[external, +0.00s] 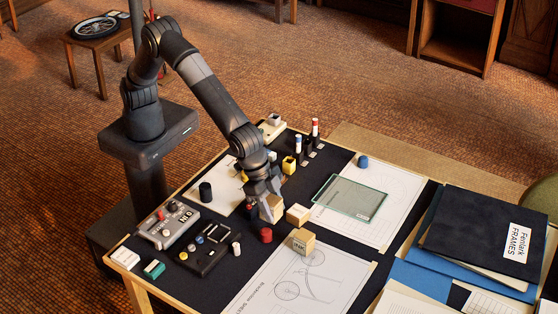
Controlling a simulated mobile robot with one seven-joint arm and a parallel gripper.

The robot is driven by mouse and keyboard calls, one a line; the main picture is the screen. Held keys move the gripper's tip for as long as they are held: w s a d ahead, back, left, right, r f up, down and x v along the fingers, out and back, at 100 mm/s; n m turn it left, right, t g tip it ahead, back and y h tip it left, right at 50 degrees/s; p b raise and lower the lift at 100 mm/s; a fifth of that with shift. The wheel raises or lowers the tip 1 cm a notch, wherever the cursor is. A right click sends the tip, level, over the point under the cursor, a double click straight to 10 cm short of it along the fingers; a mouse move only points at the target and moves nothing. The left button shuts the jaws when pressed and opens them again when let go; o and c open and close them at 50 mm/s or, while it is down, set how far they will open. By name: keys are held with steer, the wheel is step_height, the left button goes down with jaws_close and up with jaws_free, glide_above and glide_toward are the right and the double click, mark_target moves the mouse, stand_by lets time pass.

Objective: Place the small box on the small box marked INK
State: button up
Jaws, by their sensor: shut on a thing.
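My gripper (262,208) reaches down over the left part of the dark board and is shut on a small tan wooden box (275,208), partly hidden by the fingers. The small box marked INK (303,242) is a light wooden block with a dark label on its front. It stands to the right of and nearer the camera than my gripper, at the edge of a drawing sheet. Nothing rests on top of it. Whether the held box touches the table is hard to tell.
Another small wooden box (298,214) lies between my gripper and the INK box. A red cylinder (265,235) stands just in front of my gripper. A dark cylinder (205,191) and control panels (168,224) are to the left. A glass plate (350,198) lies to the right.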

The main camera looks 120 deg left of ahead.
steer(key=w+a+f, duration=0.4)
steer(key=a, duration=0.1)
steer(key=w+a+f, duration=0.2)
steer(key=shift+w+a+f, duration=0.1)
steer(key=shift+w+a, duration=0.15)
steer(key=shift+a, duration=0.1)
steer(key=shift+f, duration=1.95)
steer(key=shift+f, duration=0.15)
steer(key=o, duration=1)
